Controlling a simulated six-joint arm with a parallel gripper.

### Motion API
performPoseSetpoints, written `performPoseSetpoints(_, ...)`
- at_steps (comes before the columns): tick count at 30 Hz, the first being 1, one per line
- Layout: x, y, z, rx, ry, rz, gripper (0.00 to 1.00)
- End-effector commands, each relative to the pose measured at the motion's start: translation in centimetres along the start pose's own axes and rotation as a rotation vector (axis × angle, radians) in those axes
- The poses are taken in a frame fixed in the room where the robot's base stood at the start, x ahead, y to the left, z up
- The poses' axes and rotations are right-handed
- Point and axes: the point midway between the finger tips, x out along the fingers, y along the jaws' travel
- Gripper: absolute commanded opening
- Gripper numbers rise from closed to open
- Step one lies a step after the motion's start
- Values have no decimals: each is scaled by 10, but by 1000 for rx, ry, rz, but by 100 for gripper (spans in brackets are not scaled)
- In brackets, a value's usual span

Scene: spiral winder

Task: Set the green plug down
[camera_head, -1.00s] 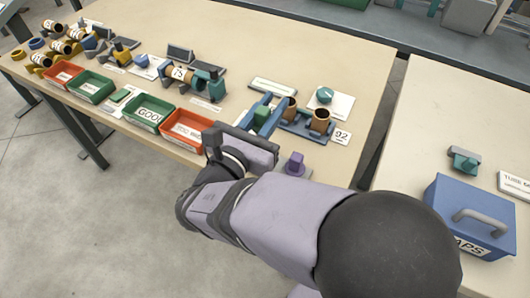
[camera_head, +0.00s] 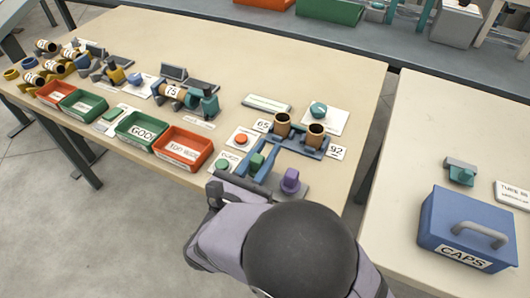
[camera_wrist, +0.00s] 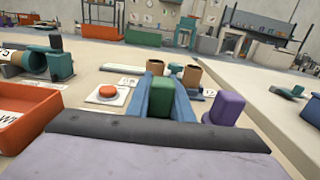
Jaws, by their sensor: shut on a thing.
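My gripper (camera_head: 262,156) has blue fingers and is shut on the green plug (camera_head: 257,161). In the wrist view the green plug (camera_wrist: 161,104) stands upright between the two blue fingers (camera_wrist: 160,85). Its lower end is hidden behind my gripper's dark body. A purple plug (camera_head: 290,179) stands just right of the fingers on a grey base (camera_head: 303,191), and it also shows in the wrist view (camera_wrist: 229,108). Whether the green plug touches the base cannot be told.
Two brown tubes (camera_head: 316,135) stand in a blue holder (camera_head: 294,143) beyond the fingers. An orange button (camera_head: 241,140) sits to the left. A red tray (camera_head: 205,147) and a green tray (camera_head: 138,116) line the near edge. A blue caps box (camera_head: 424,218) stands on the right table.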

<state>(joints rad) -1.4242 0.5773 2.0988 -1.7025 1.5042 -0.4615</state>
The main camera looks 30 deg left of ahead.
Motion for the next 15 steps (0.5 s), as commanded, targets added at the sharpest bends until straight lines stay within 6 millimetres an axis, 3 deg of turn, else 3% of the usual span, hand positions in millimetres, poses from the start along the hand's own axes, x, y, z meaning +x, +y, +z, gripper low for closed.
performPoseSetpoints(13,0,0,-6,1,-2,0,0)
performPoseSetpoints(14,0,0,-6,1,-1,0,25)
performPoseSetpoints(15,0,0,-6,1,-1,0,34)
